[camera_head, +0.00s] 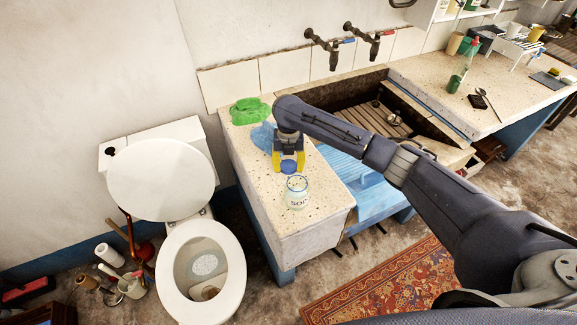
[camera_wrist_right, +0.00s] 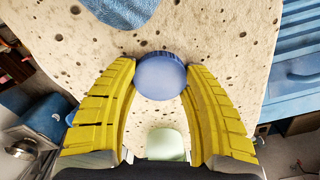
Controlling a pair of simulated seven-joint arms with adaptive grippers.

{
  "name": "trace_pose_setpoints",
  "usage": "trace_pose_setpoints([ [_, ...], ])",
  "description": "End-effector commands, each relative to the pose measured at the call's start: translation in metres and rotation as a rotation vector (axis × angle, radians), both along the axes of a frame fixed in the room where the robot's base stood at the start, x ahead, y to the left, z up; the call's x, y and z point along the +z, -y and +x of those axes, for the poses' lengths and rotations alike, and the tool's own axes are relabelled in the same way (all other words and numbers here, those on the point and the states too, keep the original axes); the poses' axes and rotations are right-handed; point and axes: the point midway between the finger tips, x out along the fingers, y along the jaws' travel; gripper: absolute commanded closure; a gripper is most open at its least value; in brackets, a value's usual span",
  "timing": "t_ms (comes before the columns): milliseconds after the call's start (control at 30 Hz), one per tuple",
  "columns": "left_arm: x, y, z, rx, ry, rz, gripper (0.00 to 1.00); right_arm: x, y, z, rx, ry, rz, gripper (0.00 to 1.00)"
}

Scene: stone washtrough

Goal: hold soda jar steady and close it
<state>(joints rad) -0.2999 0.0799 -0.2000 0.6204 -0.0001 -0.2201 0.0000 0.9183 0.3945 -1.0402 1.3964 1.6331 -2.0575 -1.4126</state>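The soda jar (camera_head: 297,193) is a pale, whitish jar with dark lettering. It stands upright on the stone counter near its front end, with its top uncovered. It also shows as a pale green shape at the bottom of the right wrist view (camera_wrist_right: 166,143). My right gripper (camera_head: 289,162) has yellow fingers and is just behind the jar in the head view. Its fingertips are shut on the round blue lid (camera_wrist_right: 160,76), touching both sides. In the head view the lid (camera_head: 289,167) is apart from the jar. My left gripper is not in view.
A blue cloth (camera_head: 264,137) and a green cloth (camera_head: 249,111) lie behind on the counter (camera_head: 312,230). The sunken trough (camera_head: 366,118) is to the right, crossed by my right arm. A toilet (camera_head: 201,270) stands at left. The counter around the jar is clear.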

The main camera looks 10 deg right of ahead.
Motion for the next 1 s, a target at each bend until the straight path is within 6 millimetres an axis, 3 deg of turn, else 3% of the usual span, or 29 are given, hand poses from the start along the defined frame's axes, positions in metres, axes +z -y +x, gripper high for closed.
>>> trace_pose_setpoints([
  [567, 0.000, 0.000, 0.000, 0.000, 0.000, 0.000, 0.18, 0.008, 0.000, 0.000, 0.001, 0.001, 0.001, 0.61],
  [767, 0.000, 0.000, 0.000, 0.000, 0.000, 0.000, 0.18, 0.031, 0.001, 0.001, 0.002, 0.003, -0.001, 0.61],
  [1000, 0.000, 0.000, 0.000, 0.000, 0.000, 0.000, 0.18, 0.085, 0.001, 0.002, 0.003, 0.006, -0.001, 0.61],
])
